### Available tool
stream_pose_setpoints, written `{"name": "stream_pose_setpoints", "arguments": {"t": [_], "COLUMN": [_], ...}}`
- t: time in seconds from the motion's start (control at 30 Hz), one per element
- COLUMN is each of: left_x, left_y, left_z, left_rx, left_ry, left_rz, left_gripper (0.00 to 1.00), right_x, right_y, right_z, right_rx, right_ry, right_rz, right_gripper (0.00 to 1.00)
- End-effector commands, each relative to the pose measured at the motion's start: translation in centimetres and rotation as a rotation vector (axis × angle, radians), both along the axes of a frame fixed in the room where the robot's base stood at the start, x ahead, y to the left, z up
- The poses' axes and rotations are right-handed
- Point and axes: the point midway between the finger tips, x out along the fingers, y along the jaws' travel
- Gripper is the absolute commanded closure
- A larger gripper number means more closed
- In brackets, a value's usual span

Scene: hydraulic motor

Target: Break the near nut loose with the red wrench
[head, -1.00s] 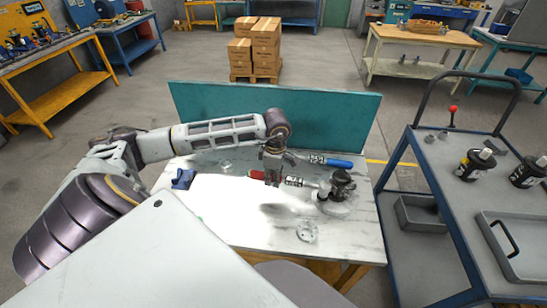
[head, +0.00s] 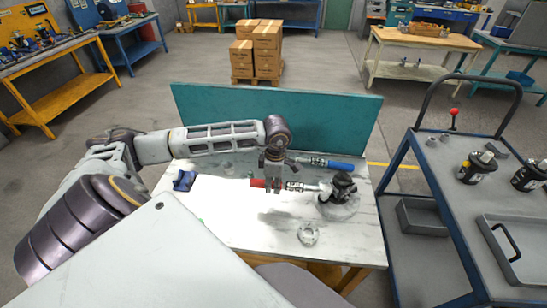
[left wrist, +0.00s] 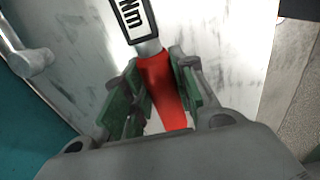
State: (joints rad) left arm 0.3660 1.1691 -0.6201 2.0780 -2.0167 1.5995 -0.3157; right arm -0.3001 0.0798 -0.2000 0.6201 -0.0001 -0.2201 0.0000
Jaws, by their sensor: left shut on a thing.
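My left gripper (head: 273,188) is over the table, shut on the red handle of the red wrench (head: 257,183). In the left wrist view, the green-padded fingers (left wrist: 163,88) lie on both sides of the red handle (left wrist: 164,92). The wrench's labelled shaft runs right, to the dark hydraulic motor (head: 342,184) standing on a pale round base. The wrench's end meets the motor's left side; the near nut is too small to make out. The blue-handled wrench (head: 340,165) lies behind, also reaching toward the motor. My right gripper is not in view.
The marble-topped table (head: 240,225) has a teal panel (head: 230,115) along its back. A pale round flange (head: 308,234) lies near the front and a blue block (head: 184,180) at the left. A grey cart (head: 440,170) with black bottles stands to the right.

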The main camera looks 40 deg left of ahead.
Motion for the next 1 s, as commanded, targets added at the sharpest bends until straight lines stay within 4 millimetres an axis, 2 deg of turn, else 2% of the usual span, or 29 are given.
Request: {"name": "stream_pose_setpoints", "arguments": {"t": [0.03,1.0], "left_x": [-0.5,-1.6], "left_y": [-0.4,-1.0], "left_z": [-0.6,-0.6], "left_rx": [-0.007,-0.006], "left_ry": [0.013,0.013], "left_rz": [0.001,0.070], "left_gripper": [1.00,1.00], "right_x": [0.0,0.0], "right_y": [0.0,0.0], "right_z": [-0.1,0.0], "right_rx": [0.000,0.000], "right_ry": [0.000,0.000], "right_rz": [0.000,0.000], "right_gripper": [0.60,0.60]}}
